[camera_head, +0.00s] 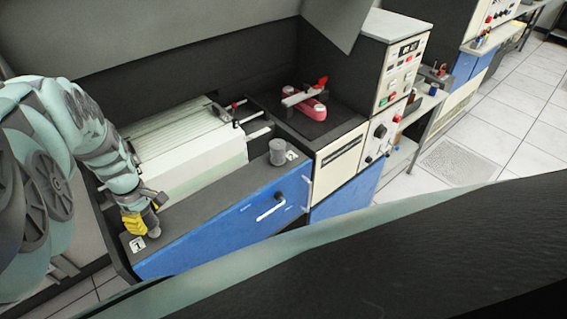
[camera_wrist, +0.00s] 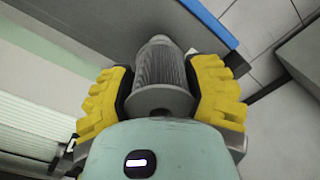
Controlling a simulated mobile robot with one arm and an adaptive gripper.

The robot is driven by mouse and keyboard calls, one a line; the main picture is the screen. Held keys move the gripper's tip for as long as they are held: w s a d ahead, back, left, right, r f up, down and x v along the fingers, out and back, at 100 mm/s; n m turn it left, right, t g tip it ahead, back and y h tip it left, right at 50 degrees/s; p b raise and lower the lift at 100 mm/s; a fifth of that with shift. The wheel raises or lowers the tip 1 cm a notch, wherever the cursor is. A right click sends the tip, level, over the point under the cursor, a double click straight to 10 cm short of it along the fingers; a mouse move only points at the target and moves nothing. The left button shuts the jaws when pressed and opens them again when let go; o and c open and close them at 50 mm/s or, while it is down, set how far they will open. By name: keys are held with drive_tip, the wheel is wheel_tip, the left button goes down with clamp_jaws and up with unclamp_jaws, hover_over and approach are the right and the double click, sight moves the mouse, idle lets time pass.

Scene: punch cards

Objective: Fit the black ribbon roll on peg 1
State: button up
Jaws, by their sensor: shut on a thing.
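My gripper (camera_head: 140,217) is low over the near left end of the dark ledge, beside the label plate marked 1 (camera_head: 138,244). In the wrist view its yellow fingers (camera_wrist: 163,80) are closed on both sides of a dark grey, ribbed roll (camera_wrist: 160,66) with a grey round flange toward the camera. A lighter grey tapered end shows beyond the roll. I cannot tell whether it is peg 1 or part of the roll. Peg 1 is not clearly seen, and how the roll sits to it is hidden.
A grey cylinder (camera_head: 277,152) stands at the ledge's right end by another label plate (camera_head: 292,155). A white ribbed cover (camera_head: 185,145) lies behind the ledge. The blue front panel (camera_head: 225,225) has a white handle. A pink-red part (camera_head: 305,106) lies in a dark recess.

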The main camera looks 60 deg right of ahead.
sight(155, 231)
drive_tip(key=shift+f+b, duration=1.4)
drive_tip(key=shift+f, duration=0.35)
idle(0.5)
drive_tip(key=o, duration=1.4)
drive_tip(key=shift+c, duration=0.2)
drive_tip(key=shift+r, duration=0.1)
drive_tip(key=shift+d+r, duration=0.1)
drive_tip(key=shift+r, duration=2.9)
drive_tip(key=shift+w+a+r, duration=0.1)
drive_tip(key=shift+a+r, duration=0.1)
drive_tip(key=shift+r, duration=0.45)
drive_tip(key=shift+w+d+r, duration=0.1)
drive_tip(key=shift+w+r, duration=0.05)
drive_tip(key=shift+r, duration=0.65)
drive_tip(key=shift+s+r, duration=0.2)
drive_tip(key=shift+r, duration=1.3)
drive_tip(key=shift+s, duration=0.1)
